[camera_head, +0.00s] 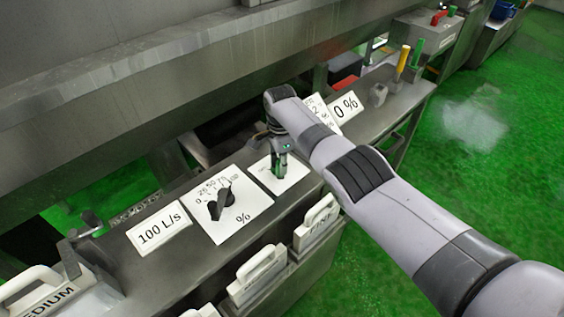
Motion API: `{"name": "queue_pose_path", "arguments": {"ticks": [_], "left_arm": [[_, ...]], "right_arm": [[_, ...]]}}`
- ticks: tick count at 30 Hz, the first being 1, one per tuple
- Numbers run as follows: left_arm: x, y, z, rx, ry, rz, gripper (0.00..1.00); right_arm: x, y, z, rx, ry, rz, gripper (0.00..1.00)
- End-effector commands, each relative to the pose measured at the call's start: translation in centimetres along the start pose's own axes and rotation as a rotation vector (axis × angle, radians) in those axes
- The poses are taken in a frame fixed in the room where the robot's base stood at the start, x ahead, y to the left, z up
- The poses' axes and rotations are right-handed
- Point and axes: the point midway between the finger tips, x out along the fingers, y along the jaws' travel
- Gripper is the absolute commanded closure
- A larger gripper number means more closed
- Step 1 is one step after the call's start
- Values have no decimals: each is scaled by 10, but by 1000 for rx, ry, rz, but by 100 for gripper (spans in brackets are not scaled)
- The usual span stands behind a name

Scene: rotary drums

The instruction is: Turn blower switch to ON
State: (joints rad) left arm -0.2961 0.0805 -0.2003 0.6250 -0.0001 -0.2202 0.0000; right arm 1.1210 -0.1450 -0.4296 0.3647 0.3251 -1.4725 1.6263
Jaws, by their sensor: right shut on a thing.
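My right gripper (280,165) reaches down from my grey arm onto a small white plate (296,176) on the metal console. It is shut on the small switch there, which I take as the blower switch. The fingers hide the switch, so I cannot tell which way it points. The plate's lettering is too small to read. My left gripper is not in view.
Left of the small plate is a white dial plate with a black knob (220,205) and a "100 L/s" sign (160,228). A "0 %" sign (345,107) stands behind my arm. White-handled trays, one marked "FINE" (318,226), line the console's front. Yellow (402,62) and green (418,50) handles stand farther back.

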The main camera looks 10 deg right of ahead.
Motion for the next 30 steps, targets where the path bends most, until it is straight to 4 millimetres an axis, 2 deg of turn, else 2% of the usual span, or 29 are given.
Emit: {"name": "queue_pose_path", "arguments": {"ticks": [3, 9, 24, 25, 30], "left_arm": [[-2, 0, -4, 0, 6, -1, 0], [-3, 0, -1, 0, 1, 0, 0], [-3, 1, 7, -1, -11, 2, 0], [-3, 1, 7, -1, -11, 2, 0], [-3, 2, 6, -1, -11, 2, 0]], "right_arm": [[0, 0, 1, 52, -3, 2, 100], [0, 0, 1, 103, -2, 1, 100], [0, -1, 1, 120, -2, -2, 100], [0, -1, 1, 120, -2, -2, 77], [0, -1, 0, 119, -2, -2, 66]]}}
